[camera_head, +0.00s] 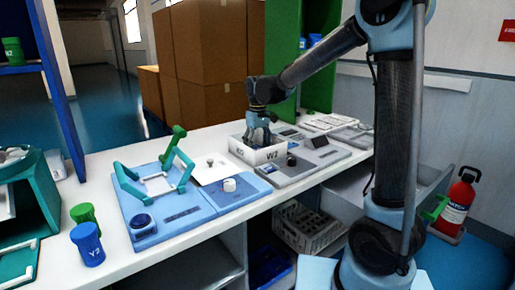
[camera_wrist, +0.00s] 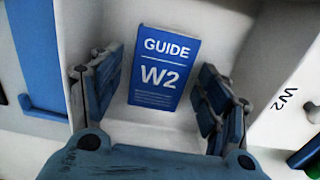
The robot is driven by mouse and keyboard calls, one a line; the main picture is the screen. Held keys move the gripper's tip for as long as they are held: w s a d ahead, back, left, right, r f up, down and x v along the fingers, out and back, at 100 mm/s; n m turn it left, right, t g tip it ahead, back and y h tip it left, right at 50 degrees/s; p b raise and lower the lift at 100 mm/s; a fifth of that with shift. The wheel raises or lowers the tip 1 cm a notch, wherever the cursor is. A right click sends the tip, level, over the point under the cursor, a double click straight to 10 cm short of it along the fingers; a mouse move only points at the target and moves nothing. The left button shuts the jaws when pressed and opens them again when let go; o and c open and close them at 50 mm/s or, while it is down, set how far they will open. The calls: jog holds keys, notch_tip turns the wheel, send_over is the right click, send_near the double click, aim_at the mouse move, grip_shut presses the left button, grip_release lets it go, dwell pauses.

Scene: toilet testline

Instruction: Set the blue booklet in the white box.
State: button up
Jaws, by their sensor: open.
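The blue booklet (camera_wrist: 164,68), printed "GUIDE W2", is inside the white box (camera_wrist: 283,75) in the wrist view and appears to lie against its floor. The white box also shows in the head view (camera_head: 268,156), labelled W2, on the white counter. My gripper (camera_wrist: 160,90) is open, with its fingers to the left and right of the booklet and a visible gap on each side. In the head view my gripper (camera_head: 261,136) points down into the box. The box walls and my gripper hide the booklet in that view.
A grey device (camera_head: 318,154) stands right beside the box. A blue fixture (camera_head: 160,205) with green arms is to the left, with a blue cup (camera_head: 88,245) and a green cup (camera_head: 83,214) farther left. Cardboard boxes (camera_head: 208,65) are stacked behind the counter.

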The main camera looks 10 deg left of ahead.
notch_tip(320, 180, up, 12)
dwell(0.6)
jog(key=s+d+f+m, duration=0.1)
jog(key=s+d+m, duration=0.15)
jog(key=d, duration=0.65)
jog(key=s+d+f+m+t, duration=0.1)
jog(key=s+d+f, duration=0.15)
jog(key=d, duration=0.65)
jog(key=s+d+m, duration=0.1)
jog(key=s+d, duration=0.2)
jog(key=d, duration=0.5)
jog(key=s+d+f+m+t, duration=0.1)
jog(key=s+d+f+m, duration=0.4)
jog(key=s+d+f, duration=0.9)
notch_tip(320, 180, down, 2)
jog(key=shift+s+d+f, duration=0.1)
jog(key=shift+s+d, duration=0.1)
jog(key=shift+s, duration=0.5)
